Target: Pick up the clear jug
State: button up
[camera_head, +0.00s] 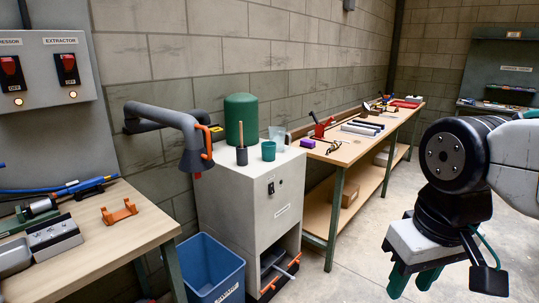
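The clear jug (277,136) stands upright on top of the grey cabinet, near its back right edge by the wall. It is pale and see-through, and its lower part is partly hidden behind a small green cup (268,151). My gripper (412,283) is at the lower right, well to the right of the jug and nearer the camera. Its two green fingers point down and stand apart with nothing visible between them. The fingertips are near the bottom of the picture.
The grey cabinet (250,204) also carries a green cylinder (240,119) and a dark pot with a wooden handle (242,155). A grey extractor arm (172,118) hangs at its left. A long workbench (352,150) adjoins its right. A blue bin (211,275) stands in front.

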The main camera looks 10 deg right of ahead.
aim_at(277, 134)
jog(key=z, duration=0.3)
jog(key=i, duration=0.35)
jog(key=z, duration=0.95)
jog(key=i, duration=1.5)
jog(key=u, duration=0.95)
jog(key=i, duration=0.8)
jog(key=u, duration=0.85)
